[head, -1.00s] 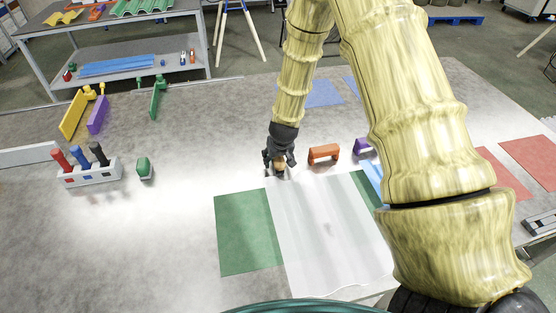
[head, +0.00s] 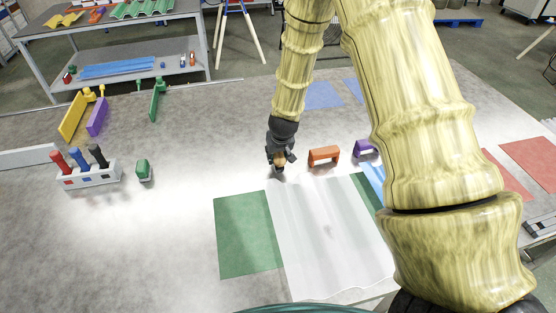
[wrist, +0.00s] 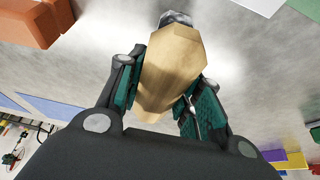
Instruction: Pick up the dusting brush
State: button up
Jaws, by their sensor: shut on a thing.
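The dusting brush (wrist: 172,65) shows in the wrist view as a tan wooden body between my fingers, with a greyish tip at its far end. My gripper (head: 278,160) is shut on it, with a teal-padded finger on each side. In the head view the gripper points down just behind the translucent corrugated sheet (head: 325,235), and only a small tan part of the brush shows. I cannot tell whether the brush touches the table.
An orange bracket-shaped block (head: 324,155) stands close to the right of my gripper, with a purple one (head: 365,148) beyond it. A green block (head: 144,171) and a rack (head: 90,176) of coloured-handled tools stand left. A green mat (head: 245,235) lies partly under the sheet.

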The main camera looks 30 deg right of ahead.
jog(key=shift+r+b, duration=0.7)
jog(key=shift+r, duration=3.2)
jog(key=o, duration=0.6)
jog(key=c, duration=0.4)
jog(key=shift+s+r, duration=0.1)
